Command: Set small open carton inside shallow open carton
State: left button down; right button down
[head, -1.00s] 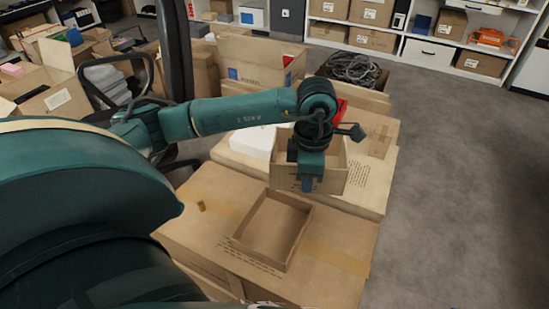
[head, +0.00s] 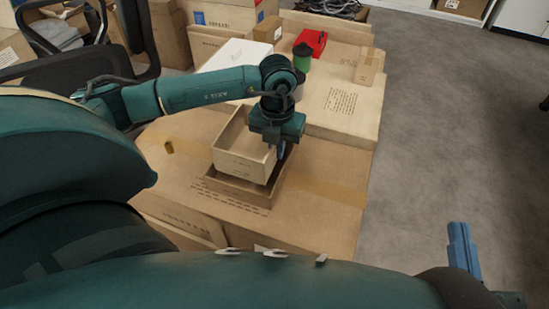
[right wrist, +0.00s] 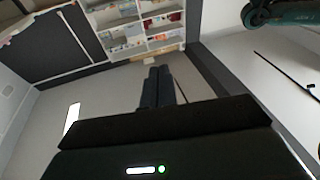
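The small open carton (head: 243,163) is held upright over the shallow open carton (head: 236,190), which sits on a large closed carton. The small carton covers most of the shallow carton's inside; I cannot tell whether its base is below the rim. My left gripper (head: 279,150) points down and is shut on the small carton's right wall; its fingertips are partly hidden. My right gripper (head: 463,250) is at the lower right of the head view, away from the cartons. In the right wrist view (right wrist: 158,86) its fingers are together with nothing between them.
The large closed carton (head: 325,190) has bare room right of the shallow carton. Behind stand a green cylinder (head: 302,60), a red item (head: 312,42), a small box (head: 366,66) and a white box (head: 234,56). An office chair (head: 85,60) is at the left.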

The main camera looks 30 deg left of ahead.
pick_arm(q)
notch_tip(320, 180, down, 4)
jog(key=shift+f+b, duration=0.15)
jog(key=shift+b, duration=0.7)
jog(key=shift+f, duration=0.25)
jog(key=shift+r, duration=0.1)
jog(key=shift+f, duration=0.45)
jog(key=c, duration=1.6)
grip_release()
jog(key=shift+r, duration=0.1)
pick_arm(e)
jog(key=shift+w+r+n+t+y, duration=0.2)
jog(key=shift+r+t+y, duration=0.05)
jog(key=shift+r, duration=0.15)
jog(key=shift+w+r+n+t+y, duration=0.15)
jog(key=shift+r+n+t+y, duration=0.1)
jog(key=shift+r, duration=0.15)
